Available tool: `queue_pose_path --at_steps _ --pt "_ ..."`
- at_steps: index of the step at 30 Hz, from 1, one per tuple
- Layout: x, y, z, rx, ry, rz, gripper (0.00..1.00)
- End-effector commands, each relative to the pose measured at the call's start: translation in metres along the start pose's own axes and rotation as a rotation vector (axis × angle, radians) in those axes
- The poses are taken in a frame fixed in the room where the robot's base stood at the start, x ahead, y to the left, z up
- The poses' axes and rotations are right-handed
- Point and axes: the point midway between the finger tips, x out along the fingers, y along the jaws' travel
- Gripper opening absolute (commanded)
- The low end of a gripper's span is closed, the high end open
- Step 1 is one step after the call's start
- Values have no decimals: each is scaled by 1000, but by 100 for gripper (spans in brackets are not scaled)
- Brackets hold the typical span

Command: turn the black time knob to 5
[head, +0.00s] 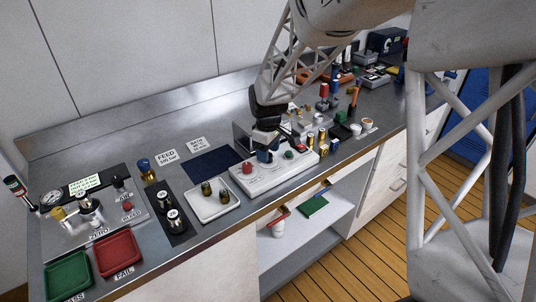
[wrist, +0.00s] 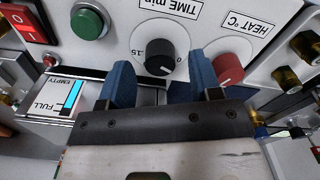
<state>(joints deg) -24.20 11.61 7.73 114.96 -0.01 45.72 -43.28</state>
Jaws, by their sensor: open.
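The black time knob (wrist: 160,54) sits on the white panel face (wrist: 125,45) under an upside-down "TIME min" label in the wrist view. A "0" shows at its right and "15" at its left; I cannot make out clearly where the knob points. My gripper (wrist: 163,72) is open, with a blue finger to each side and the knob just beyond and between the tips, apart from both. In the head view my gripper (head: 267,153) is over the white panel box (head: 262,183), and I cannot make out the black knob there.
A red "HEAT °C" knob (wrist: 228,68) is close beside the right finger. A green button (wrist: 88,23), a red switch (wrist: 27,22) and a FULL/EMPTY gauge (wrist: 70,100) are on the left. In the head view, a white tray (head: 203,216) stands left of the box.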

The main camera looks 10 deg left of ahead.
Motion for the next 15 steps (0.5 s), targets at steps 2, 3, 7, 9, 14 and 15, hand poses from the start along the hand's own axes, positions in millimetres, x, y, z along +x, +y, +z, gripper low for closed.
queue_pose_path --at_steps 2,3,7,9,14,15 --pt "7 0 0 0 0 0 58" --pt "10 0 0 0 0 0 58" --pt "15 0 0 0 0 0 58" --pt "16 0 0 0 0 0 58" --pt "16 0 0 0 0 0 58" --pt "16 0 0 0 0 0 58"
